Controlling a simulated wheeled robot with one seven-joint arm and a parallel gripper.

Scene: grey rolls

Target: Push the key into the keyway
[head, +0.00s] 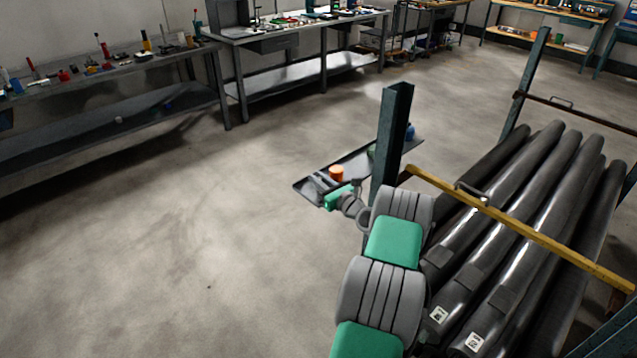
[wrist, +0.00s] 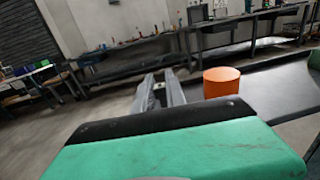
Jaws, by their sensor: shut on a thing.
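My gripper (head: 321,181) reaches over the dark shelf (head: 365,160) beside the upright post, its green wrist housing behind it. In the wrist view its two grey fingers (wrist: 161,90) stand close together, pointing away from the camera. They are shut on the key, of which I can make out almost nothing. I cannot make out the keyway in either view. I cannot tell whether the key touches it.
An orange cylinder (head: 336,173) stands on the shelf just right of the fingers; it also shows in the wrist view (wrist: 222,82). A dark post (head: 390,140) rises close to my arm. A yellow bar (head: 520,228) crosses large grey rolls (head: 465,245). Open floor lies left.

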